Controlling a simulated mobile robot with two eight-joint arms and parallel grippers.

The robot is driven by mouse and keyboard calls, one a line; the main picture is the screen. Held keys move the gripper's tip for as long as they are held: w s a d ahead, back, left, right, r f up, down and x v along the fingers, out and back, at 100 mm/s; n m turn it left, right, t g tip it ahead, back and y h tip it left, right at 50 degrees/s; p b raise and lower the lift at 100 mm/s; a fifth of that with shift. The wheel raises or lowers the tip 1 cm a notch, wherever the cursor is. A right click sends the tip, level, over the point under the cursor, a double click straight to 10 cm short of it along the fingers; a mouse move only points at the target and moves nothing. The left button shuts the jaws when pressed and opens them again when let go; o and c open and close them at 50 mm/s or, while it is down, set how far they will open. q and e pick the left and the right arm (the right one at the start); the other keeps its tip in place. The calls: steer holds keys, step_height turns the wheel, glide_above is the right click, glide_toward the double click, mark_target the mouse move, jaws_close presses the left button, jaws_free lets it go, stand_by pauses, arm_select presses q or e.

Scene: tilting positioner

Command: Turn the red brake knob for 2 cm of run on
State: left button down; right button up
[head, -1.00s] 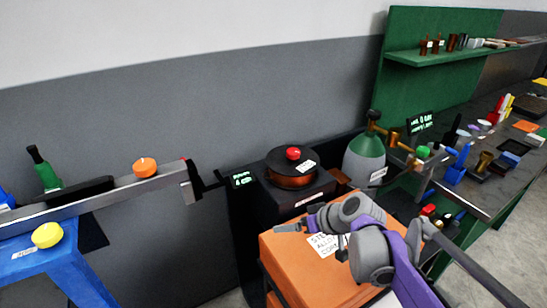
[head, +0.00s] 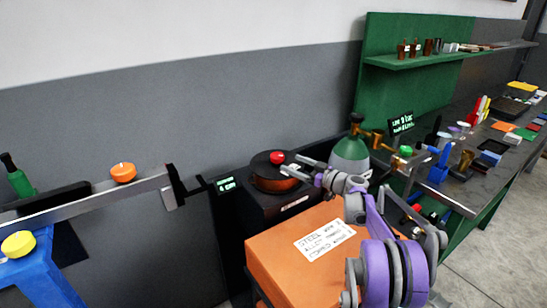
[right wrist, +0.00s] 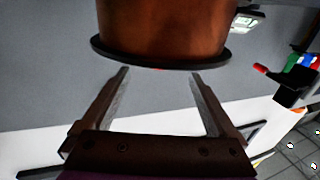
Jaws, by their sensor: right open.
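The red knob (head: 277,157) sits on top of a black disc (head: 260,165) over a copper-coloured drum, on a dark stand in the middle of the head view. My right gripper (head: 292,168) is at the right side of this drum, close to the knob. In the right wrist view my right gripper (right wrist: 158,75) is open, with nothing between its fingers. The copper drum (right wrist: 165,25) and its black rim are just beyond the fingertips there. I cannot tell whether the fingers touch it. My left gripper is not in view.
A small green-lit display (head: 225,184) stands left of the drum. An orange box with a paper label (head: 324,239) is in front, under my right arm. A green-topped gas cylinder (head: 349,152) stands behind on the right. A grey beam (head: 85,201) with an orange knob (head: 123,172) lies left.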

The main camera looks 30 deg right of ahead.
mark_target(272, 154)
steer(key=p+x, duration=0.1)
steer(key=x, duration=0.7)
steer(key=shift+w+a, duration=0.1)
steer(key=shift+w, duration=0.15)
steer(key=c, duration=1.4)
steer(key=shift+o, duration=0.2)
steer(key=shift+h, duration=0.3)
